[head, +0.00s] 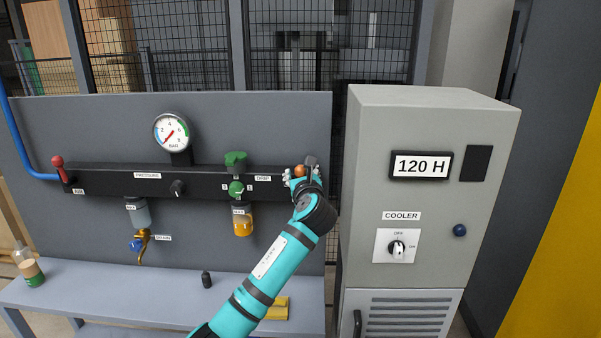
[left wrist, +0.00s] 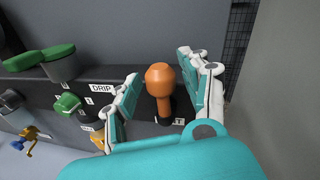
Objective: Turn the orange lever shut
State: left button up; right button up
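The orange lever (left wrist: 160,82) has a rounded, upright handle on the dark bar in the left wrist view. In the head view only a small part of the orange lever (head: 299,170) shows, at the bar's right end. My left gripper (left wrist: 158,90) is open, with one finger pad on each side of the lever. Gaps show between the pads and the handle. In the head view my left gripper (head: 301,177) partly hides the lever and its base. My right gripper is in neither view.
The dark bar (head: 107,181) carries a red lever (head: 58,163), a gauge (head: 172,132), a black knob (head: 178,188) and a green-topped unit (head: 236,160). A grey cooler cabinet (head: 367,160) stands close on the right. A bench (head: 150,300) runs below.

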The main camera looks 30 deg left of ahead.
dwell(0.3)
pick_arm(q)
jog(key=v, duration=1.2)
jog(key=shift+f, duration=0.1)
